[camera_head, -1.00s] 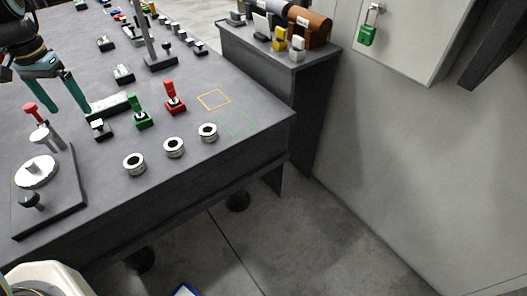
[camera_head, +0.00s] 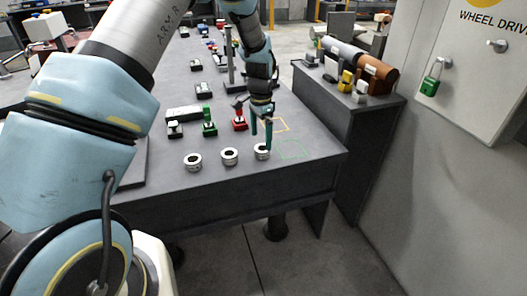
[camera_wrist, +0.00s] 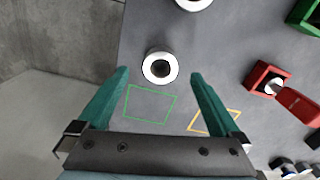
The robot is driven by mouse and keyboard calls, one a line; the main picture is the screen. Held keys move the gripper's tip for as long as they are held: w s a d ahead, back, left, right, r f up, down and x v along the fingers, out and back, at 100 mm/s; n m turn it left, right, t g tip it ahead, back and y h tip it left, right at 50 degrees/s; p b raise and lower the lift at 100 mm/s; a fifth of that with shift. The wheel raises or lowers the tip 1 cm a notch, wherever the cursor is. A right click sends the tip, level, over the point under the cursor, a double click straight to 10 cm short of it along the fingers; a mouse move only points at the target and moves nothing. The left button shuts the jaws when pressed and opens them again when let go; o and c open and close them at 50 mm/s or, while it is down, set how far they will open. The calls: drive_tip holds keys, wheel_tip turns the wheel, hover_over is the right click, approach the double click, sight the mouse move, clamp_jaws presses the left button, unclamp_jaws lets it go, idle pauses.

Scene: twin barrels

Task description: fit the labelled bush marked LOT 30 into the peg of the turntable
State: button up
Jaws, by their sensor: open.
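Three pale ring-shaped bushes stand in a row near the table's front edge: left (camera_head: 193,167), middle (camera_head: 229,162) and right (camera_head: 262,157). Their lettering is too small to read, so I cannot tell which is LOT 30. My gripper (camera_head: 261,143) is open and empty, pointing down at the right bush. In the wrist view, that bush (camera_wrist: 148,70) shows between the fingertips of my gripper (camera_wrist: 159,74), with a gap on each side; I cannot tell the height between them. Part of another bush (camera_wrist: 194,4) shows at the top edge. The turntable and its peg are hidden behind my arm.
A green outline (camera_head: 291,149) and an orange outline (camera_head: 283,125) mark the table right of the bushes. A red clamp-like piece (camera_head: 240,123) and a green one (camera_head: 209,127) stand behind the row. The table's right edge is close; a side cabinet (camera_head: 350,112) stands beyond.

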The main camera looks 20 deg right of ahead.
sight(262, 146)
drive_tip(key=shift+d+f+p, duration=0.15)
drive_tip(key=shift+f+p, duration=0.35)
drive_tip(key=shift+f, duration=0.7)
drive_tip(key=shift+d+f+p, duration=0.1)
drive_tip(key=shift+f+p, duration=0.35)
drive_tip(key=shift+f, duration=0.75)
clamp_jaws()
drive_tip(key=shift+w, duration=0.1)
